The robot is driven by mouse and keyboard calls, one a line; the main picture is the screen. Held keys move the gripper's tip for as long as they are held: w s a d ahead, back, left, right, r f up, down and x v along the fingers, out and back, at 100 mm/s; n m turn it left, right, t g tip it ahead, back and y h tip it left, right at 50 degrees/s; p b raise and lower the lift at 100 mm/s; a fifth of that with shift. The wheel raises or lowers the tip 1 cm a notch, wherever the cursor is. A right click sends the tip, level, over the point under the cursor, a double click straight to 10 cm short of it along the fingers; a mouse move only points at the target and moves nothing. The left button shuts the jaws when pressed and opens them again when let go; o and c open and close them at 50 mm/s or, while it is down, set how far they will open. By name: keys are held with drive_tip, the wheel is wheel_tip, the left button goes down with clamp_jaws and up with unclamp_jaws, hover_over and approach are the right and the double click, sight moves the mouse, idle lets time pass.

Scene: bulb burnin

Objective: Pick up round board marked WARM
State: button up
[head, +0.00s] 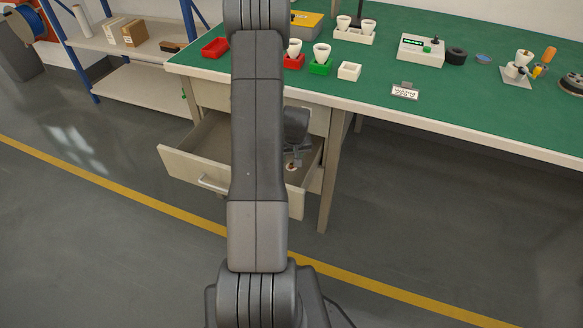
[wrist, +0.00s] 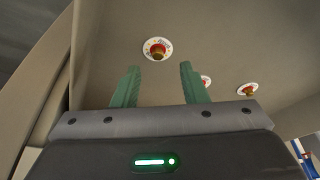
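Three small round white boards, each with a brass-and-red piece at its middle, lie in the open drawer. In the wrist view one board (wrist: 157,48) is just beyond my fingertips, roughly centred between them. A second board (wrist: 206,80) is partly hidden behind the right finger, and a third board (wrist: 246,89) lies farther right. The nearest board to the fingertips has lettering around its rim, too small to read, so I cannot tell which is marked WARM. My gripper (wrist: 158,66) is open and empty, its two green fingers apart. In the head view it is mostly hidden behind my arm, over the drawer.
The drawer (head: 190,166) is pulled out below the green workbench (head: 470,95), its walls close around my gripper. Floor in front is clear.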

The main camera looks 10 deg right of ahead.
sight(291, 164)
drive_tip(key=x, duration=0.4)
drive_tip(key=shift+d+f+b, duration=0.15)
drive_tip(key=shift+b, duration=0.15)
drive_tip(key=shift+c, duration=0.3)
clamp_jaws()
